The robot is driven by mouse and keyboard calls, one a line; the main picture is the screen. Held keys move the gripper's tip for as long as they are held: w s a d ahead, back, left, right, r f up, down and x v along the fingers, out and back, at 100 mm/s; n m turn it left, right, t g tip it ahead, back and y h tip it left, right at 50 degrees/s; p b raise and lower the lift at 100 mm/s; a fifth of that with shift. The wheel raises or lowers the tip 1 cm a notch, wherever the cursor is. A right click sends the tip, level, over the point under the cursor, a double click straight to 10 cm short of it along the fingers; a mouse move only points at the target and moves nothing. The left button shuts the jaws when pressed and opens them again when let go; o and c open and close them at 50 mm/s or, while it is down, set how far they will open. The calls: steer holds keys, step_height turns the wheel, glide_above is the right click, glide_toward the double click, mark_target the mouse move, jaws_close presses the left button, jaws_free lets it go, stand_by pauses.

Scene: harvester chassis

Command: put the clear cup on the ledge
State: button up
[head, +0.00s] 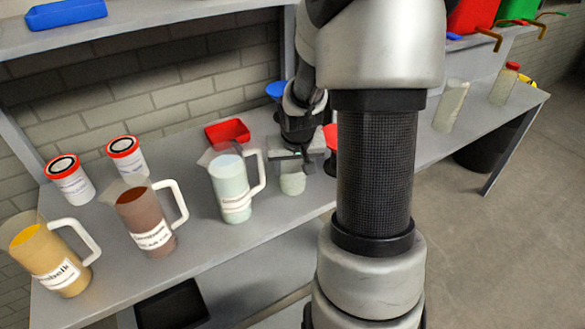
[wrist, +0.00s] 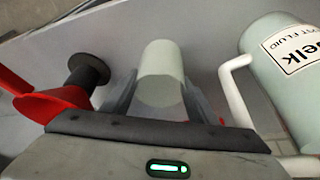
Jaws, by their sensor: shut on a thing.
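The clear cup (head: 292,182) looks pale and translucent. It is below my gripper (head: 298,150) over the grey bench, right of the pale-blue pitcher. In the wrist view the cup (wrist: 161,72) stands between my two fingers (wrist: 160,98), which are shut on its sides. I cannot tell whether its base touches the bench. A grey upper shelf (head: 150,14) runs along the back wall; I cannot tell if it is the ledge. My arm hides part of the bench.
The pale-blue pitcher (head: 232,188) stands close left of the cup, its handle towards it. Brown (head: 148,220) and yellow (head: 55,262) pitchers, white tubs (head: 70,180) and a red bin (head: 227,132) stand further left. Bottles (head: 450,105) stand at the right. A red funnel-like thing (wrist: 60,100) is near my left finger.

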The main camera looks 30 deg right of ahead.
steer(key=shift+f, duration=0.15)
steer(key=o, duration=1)
steer(key=shift+o, duration=0.2)
